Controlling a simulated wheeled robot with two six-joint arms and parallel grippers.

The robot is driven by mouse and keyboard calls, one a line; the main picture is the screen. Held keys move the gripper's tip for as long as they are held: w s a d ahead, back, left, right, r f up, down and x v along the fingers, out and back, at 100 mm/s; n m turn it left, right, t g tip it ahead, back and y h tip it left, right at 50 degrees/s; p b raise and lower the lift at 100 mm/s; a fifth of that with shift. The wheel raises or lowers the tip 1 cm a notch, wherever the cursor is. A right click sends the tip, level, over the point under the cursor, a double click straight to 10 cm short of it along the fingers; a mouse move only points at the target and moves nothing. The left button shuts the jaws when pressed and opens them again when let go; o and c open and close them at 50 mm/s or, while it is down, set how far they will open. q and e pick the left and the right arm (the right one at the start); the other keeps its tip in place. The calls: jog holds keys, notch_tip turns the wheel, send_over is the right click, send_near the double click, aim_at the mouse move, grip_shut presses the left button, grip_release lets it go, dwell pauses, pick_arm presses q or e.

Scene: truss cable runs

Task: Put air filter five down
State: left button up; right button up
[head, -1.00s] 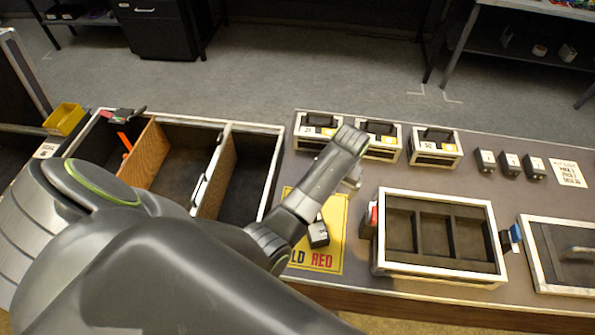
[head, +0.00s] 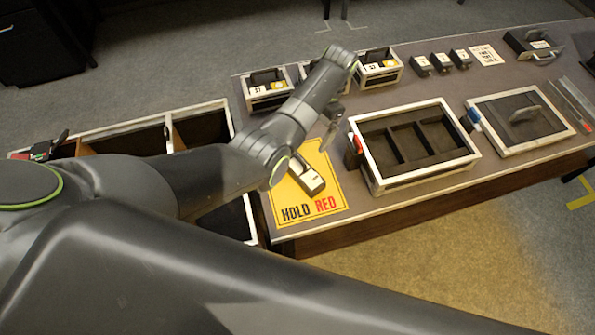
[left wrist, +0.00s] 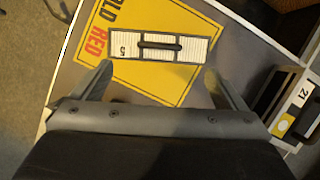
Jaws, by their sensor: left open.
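Air filter five (left wrist: 161,52) is a flat white pleated panel with a dark frame, a dark handle and a "5" label in the left wrist view. It lies on the yellow HOLD RED card (left wrist: 205,20). In the head view the filter (head: 309,180) is partly hidden by my arm, and the card (head: 330,200) is on the bench near its left end. My left gripper (left wrist: 158,72) is open, with its fingers spread apart near the filter's two ends and nothing gripped. In the head view the left gripper (head: 335,108) is above the card's far edge. My right gripper does not show.
A divided tray (head: 465,160) stands right of the card, with a lidded-looking frame (head: 520,145) beyond it. Labelled boxes (head: 380,80) line the back, near small dark blocks (head: 440,62). Compartment bins (head: 218,104) are left of the bench.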

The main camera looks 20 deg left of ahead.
pick_arm(q)
send_over(298, 157)
jog(key=w, duration=0.2)
jog(key=f, duration=0.2)
jog(key=f+p, duration=0.1)
jog(key=f, duration=0.1)
jog(key=shift+s+d+f, duration=0.1)
jog(key=shift+s+d, duration=0.05)
jog(key=shift+d, duration=0.25)
jog(key=shift+s+f, duration=0.15)
jog(key=shift+f, duration=0.3)
jog(key=shift+s+a+f, duration=0.1)
jog(key=shift+f, duration=0.25)
jog(key=x, duration=0.4)
jog(key=shift+f+p, duration=0.25)
jog(key=shift+p, duration=0.15)
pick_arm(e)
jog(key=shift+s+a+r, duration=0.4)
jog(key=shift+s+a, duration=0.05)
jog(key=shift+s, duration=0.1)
pick_arm(q)
jog(key=c, duration=1.7)
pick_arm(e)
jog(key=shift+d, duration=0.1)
pick_arm(q)
jog(key=shift+r, duration=0.1)
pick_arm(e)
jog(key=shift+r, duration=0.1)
